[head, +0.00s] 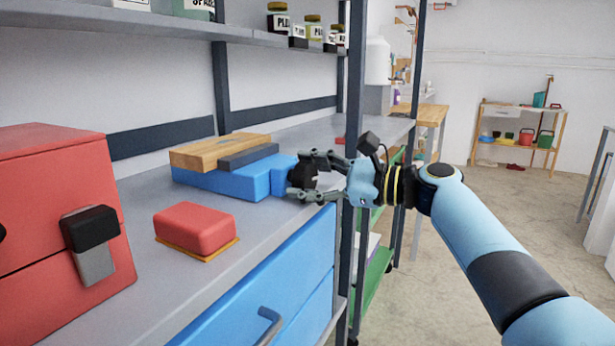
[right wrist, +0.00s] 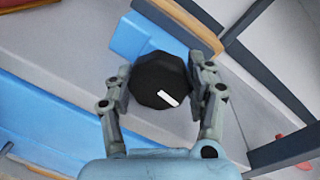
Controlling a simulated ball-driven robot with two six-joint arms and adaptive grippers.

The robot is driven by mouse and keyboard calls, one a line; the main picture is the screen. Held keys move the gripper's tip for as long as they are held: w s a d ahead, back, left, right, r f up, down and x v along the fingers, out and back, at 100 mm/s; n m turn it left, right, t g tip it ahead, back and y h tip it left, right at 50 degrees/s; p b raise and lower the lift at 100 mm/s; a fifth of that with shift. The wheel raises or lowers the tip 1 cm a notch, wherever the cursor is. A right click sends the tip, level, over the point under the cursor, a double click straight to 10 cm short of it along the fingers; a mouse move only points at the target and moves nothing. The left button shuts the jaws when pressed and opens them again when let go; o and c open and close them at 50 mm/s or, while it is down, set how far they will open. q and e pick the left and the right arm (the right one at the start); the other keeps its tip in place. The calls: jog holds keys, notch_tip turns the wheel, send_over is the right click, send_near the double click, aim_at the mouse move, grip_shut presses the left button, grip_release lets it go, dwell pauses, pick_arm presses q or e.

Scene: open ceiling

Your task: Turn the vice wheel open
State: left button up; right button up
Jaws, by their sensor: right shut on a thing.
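The blue vice (head: 240,178) lies on the grey workbench, with a wooden block (head: 208,152) and a dark jaw bar (head: 248,157) on top. Its black vice wheel (head: 301,174) is at the right end, partly hidden by my fingers in the head view. In the right wrist view the wheel (right wrist: 160,82) is a black many-sided knob with a white mark at its lower right. My right gripper (head: 303,176) has its fingers (right wrist: 160,88) on both sides of the wheel and is shut on it. My left gripper is out of view.
A red toolbox (head: 60,200) with a black latch stands at the left on the workbench (head: 150,265). A red block (head: 196,228) lies near the front edge. A dark shelf post (head: 352,120) stands close behind my right gripper. Blue drawers (head: 280,285) are below.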

jog(key=o, duration=1.2)
jog(key=shift+c, duration=0.2)
jog(key=shift+f, duration=0.1)
jog(key=v, duration=0.8)
